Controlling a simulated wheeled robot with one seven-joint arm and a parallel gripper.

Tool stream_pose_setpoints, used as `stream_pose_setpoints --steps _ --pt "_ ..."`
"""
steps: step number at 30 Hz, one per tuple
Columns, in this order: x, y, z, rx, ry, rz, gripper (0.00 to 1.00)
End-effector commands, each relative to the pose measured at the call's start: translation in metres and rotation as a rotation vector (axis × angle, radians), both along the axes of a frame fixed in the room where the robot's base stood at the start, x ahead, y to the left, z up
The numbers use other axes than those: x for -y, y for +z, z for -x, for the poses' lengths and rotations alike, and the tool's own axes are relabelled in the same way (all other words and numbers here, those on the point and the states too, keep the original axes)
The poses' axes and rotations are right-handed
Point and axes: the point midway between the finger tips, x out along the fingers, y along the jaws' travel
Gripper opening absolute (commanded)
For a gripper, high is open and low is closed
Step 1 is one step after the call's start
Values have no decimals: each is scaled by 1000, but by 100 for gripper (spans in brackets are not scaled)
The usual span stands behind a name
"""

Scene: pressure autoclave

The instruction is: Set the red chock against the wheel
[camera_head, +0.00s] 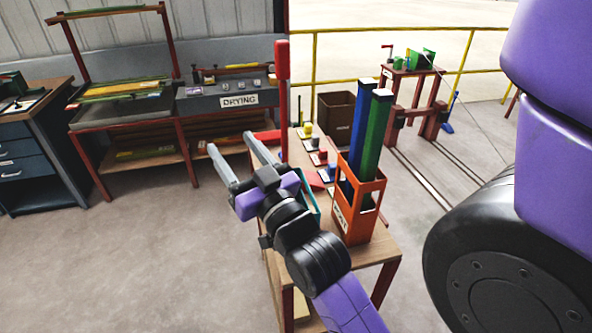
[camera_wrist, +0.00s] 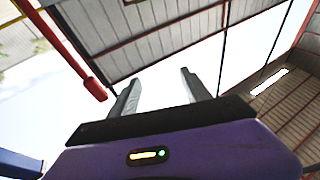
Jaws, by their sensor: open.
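My gripper (camera_head: 232,145) is open and empty, raised in front of the drying bench and left of the small wooden table. In the wrist view its two fingers (camera_wrist: 157,86) stand apart with only wall and bright background between them. A flat red piece (camera_head: 315,181) lies on the wooden table, partly hidden beside my gripper. Another red piece (camera_head: 267,137) shows just beyond my fingers. I cannot tell which of them is the chock. A red cart-like stand (camera_head: 409,108) is at the far right by rails; I cannot clearly make out its wheel.
The wooden table (camera_head: 384,248) carries an orange holder (camera_head: 352,216) with blue and green bars, and several small coloured blocks. A red post (camera_head: 282,62) rises behind it. The drying bench (camera_head: 232,99) and blue drawers (camera_head: 35,158) stand left. Floor at left is clear.

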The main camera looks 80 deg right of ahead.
Motion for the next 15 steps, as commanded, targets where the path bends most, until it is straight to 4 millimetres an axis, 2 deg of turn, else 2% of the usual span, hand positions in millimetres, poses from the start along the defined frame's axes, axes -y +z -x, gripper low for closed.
stream_pose_setpoints --steps 1,8,15 --pt "18 20 1 13 -34 16 56" --pt "83 81 13 21 -159 43 56" --pt "143 141 39 -9 -288 41 56"
